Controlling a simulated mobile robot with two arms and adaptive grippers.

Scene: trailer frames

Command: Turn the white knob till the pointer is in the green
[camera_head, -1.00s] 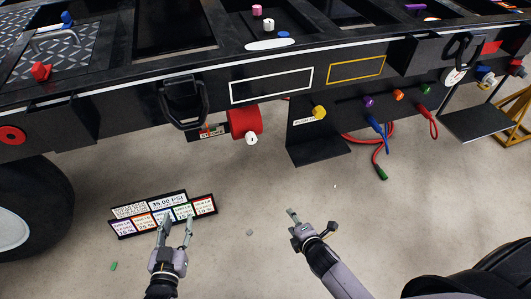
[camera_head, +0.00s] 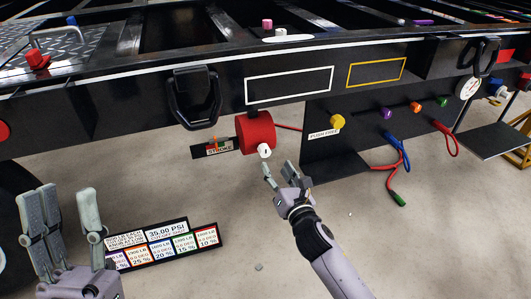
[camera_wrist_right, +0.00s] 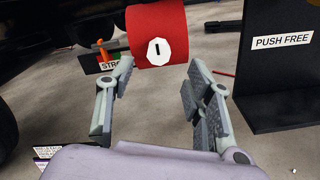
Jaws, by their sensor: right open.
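The white knob (camera_head: 264,151) sits on the end of a red cylinder (camera_head: 256,130) under the trailer frame. In the right wrist view the knob (camera_wrist_right: 160,51) has a dark upright mark on its face. Left of the cylinder, an orange pointer (camera_wrist_right: 102,47) stands at a small plate (camera_head: 218,148) labelled "STROKE" with some green on it. I cannot tell exactly which part it points to. My right gripper (camera_head: 278,168) is open just in front of and below the knob, fingers spread to either side, not visibly touching it. My left gripper (camera_head: 66,208) is open and empty at lower left.
A black panel (camera_head: 336,157) with a yellow knob and a "PUSH FREE" label stands right of the cylinder. Red and blue hoses (camera_head: 403,155) hang farther right. A pressure chart (camera_head: 165,243) lies low at left.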

